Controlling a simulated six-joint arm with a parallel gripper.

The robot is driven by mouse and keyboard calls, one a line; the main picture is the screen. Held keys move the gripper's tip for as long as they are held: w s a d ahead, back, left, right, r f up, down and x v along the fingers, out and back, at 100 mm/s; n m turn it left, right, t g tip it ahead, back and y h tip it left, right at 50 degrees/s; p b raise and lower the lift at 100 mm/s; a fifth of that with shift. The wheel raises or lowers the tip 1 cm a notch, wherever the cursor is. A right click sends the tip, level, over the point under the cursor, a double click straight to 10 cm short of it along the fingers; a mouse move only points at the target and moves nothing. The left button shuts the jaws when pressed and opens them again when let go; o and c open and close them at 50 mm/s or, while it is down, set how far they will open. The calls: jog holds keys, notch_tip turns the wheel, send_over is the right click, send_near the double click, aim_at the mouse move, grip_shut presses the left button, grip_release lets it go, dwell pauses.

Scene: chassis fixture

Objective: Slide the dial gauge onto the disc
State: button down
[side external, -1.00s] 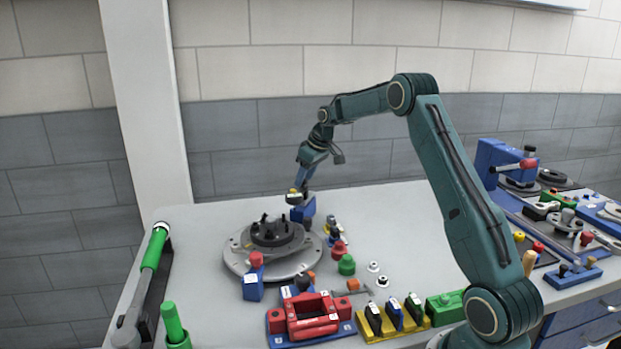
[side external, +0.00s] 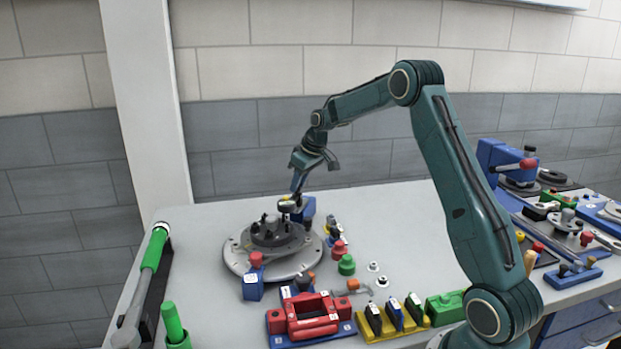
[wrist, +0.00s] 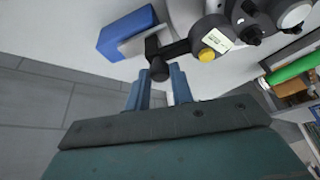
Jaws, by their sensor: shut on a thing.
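The dial gauge (side external: 287,206) is small and round, at the rear right edge of the dark disc (side external: 275,236) with upright black studs. In the wrist view the dial gauge (wrist: 212,38) shows a grey body, a white label and a yellow knob, with a black arm leading to my gripper (wrist: 160,78). My gripper (side external: 296,195) is shut on this arm, its blue fingers on either side of the black end. Part of the disc lies beyond the gauge in the wrist view. Whether gauge and disc touch, I cannot tell.
The disc sits on a round grey plate (side external: 238,262). A blue block (side external: 308,208) stands close behind my gripper. A blue clamp with a red knob (side external: 254,278) stands at the plate's front. Red and green knobs (side external: 346,265) stand to the right.

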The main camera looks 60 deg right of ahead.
jog(key=shift+s+a, duration=0.15)
jog(key=shift+a, duration=0.95)
jog(key=c, duration=1.2)
grip_release()
jog(key=shift+r, duration=0.1)
jog(key=shift+s+r, duration=0.2)
jog(key=shift+r, duration=0.2)
jog(key=v, duration=1.2)
jog(key=shift+s+r, duration=0.2)
jog(key=shift+r, duration=0.15)
